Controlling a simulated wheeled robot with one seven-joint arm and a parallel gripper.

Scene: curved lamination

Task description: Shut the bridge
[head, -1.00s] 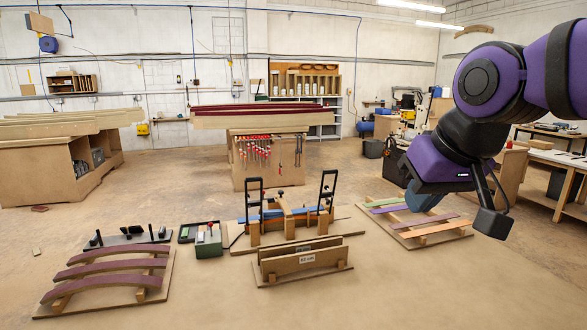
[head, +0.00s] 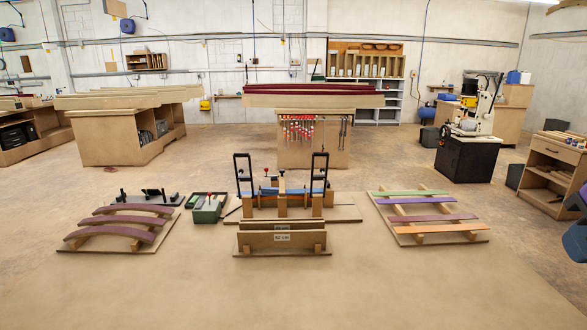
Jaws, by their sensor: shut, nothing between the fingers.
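In the middle of the floor area a wooden clamping fixture (head: 283,212) stands on a flat board. Two tall black handle frames stand upright on it, the left one (head: 242,172) and the right one (head: 320,170). Blue strips (head: 266,190) run lengthwise between them, behind wooden posts. No part is labelled as the bridge, and I cannot tell from this distance which part it is. Only purple and blue-grey pieces of my arm (head: 574,243) show at the right edge, well apart from the fixture. My gripper's fingers are not visible.
A board rack marked 42 mm (head: 283,243) stands in front of the fixture. Curved purple strips (head: 122,220) lie left, beside a green box (head: 208,209). Coloured flat strips (head: 427,218) lie right. The foreground is clear.

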